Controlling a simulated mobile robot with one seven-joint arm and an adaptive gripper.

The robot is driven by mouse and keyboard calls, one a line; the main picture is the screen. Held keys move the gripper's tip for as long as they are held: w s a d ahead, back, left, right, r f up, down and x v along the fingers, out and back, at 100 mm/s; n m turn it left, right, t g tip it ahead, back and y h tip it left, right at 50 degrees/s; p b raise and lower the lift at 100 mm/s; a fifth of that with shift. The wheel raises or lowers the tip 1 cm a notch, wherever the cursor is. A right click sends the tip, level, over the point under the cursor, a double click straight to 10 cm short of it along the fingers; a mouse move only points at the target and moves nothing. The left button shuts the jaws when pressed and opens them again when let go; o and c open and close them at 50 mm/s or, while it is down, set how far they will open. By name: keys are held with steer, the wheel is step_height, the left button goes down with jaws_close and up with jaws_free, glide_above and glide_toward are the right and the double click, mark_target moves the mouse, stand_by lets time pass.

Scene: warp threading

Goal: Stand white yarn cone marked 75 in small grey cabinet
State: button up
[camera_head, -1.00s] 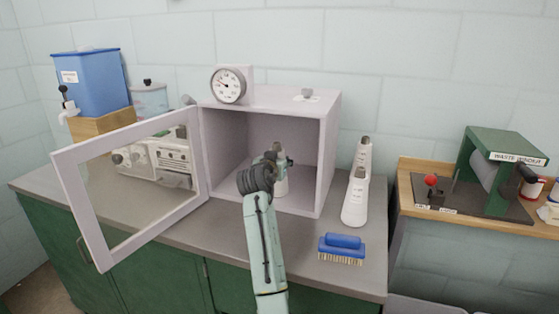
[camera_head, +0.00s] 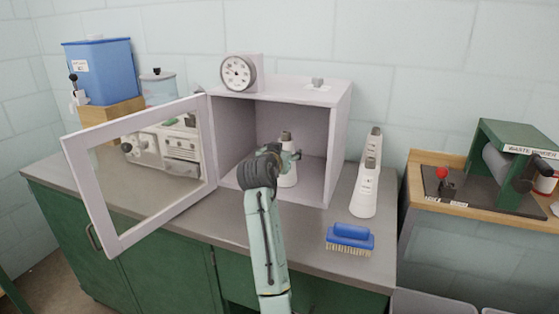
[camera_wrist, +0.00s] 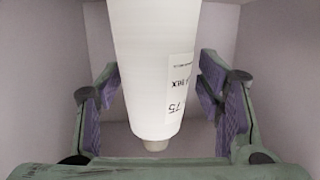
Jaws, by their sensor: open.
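The white yarn cone (camera_head: 288,174) stands upright inside the small grey cabinet (camera_head: 340,150), on its floor. In the wrist view the cone (camera_wrist: 155,70) appears upside down, with its grey tip low and its label reading 75. My gripper (camera_head: 290,155) reaches in through the cabinet's open front. In the wrist view my gripper (camera_wrist: 160,100) is open, with one purple-padded finger on each side of the cone and gaps between pads and cone. My wrist hides part of the cone in the head view.
The cabinet's glazed door (camera_head: 112,240) is swung open to the left. More white cones (camera_head: 365,190) stand right of the cabinet, behind a blue brush (camera_head: 350,238). A dial gauge (camera_head: 238,72) sits on top. A green waste winder (camera_head: 500,165) is far right.

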steer(key=b+v, duration=0.1)
steer(key=v, duration=0.6)
steer(key=shift+s, duration=0.3)
steer(key=shift+a, duration=0.2)
